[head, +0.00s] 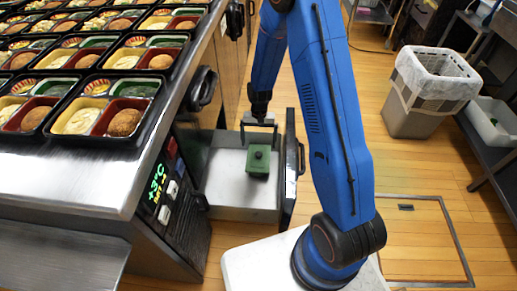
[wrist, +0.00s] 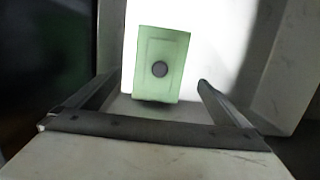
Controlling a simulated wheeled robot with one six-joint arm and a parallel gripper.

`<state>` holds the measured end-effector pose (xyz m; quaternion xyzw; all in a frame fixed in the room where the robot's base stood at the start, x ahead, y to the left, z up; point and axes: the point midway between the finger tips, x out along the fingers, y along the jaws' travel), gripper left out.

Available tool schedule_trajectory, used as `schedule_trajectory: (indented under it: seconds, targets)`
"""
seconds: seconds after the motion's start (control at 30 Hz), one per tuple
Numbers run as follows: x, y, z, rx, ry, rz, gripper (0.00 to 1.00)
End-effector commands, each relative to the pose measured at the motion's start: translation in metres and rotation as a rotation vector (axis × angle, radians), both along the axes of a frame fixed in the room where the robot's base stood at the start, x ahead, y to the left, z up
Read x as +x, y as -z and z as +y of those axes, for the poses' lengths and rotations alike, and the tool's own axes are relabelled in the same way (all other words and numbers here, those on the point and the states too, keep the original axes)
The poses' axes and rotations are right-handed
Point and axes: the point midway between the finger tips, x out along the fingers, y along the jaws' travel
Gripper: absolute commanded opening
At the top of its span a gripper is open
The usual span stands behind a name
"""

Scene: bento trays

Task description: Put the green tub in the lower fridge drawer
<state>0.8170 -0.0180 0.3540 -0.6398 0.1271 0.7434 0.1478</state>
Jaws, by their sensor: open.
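The green tub (head: 258,163) with a dark round knob on its lid sits inside the pulled-out lower fridge drawer (head: 222,183), on its pale floor, near the drawer front (head: 290,160). My gripper (head: 259,135) is open and empty, pointing down over the drawer just behind the tub. In the wrist view the tub (wrist: 160,85) lies beyond and between the two spread fingers (wrist: 152,86), apart from them. The tub looks upright. The drawer's pale wall (wrist: 285,75) shows at the right of the wrist view.
A steel counter (head: 80,180) with several filled bento trays (head: 95,137) stands at the left over the fridge, whose display (head: 157,182) is lit. A lined bin (head: 412,110) and shelving are at the right. Wooden floor between is clear.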

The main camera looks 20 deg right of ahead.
Motion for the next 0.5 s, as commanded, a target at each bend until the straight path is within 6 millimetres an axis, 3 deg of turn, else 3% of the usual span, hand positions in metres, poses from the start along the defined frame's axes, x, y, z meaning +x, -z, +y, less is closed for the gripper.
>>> schedule_trajectory:
  seconds: [0.2,0.5]
  targets:
    - [0.004,-0.027,-0.002,0.000,0.000,-0.001,1.00]
    - [0.004,-0.040,-0.002,0.000,-0.003,-0.004,1.00]
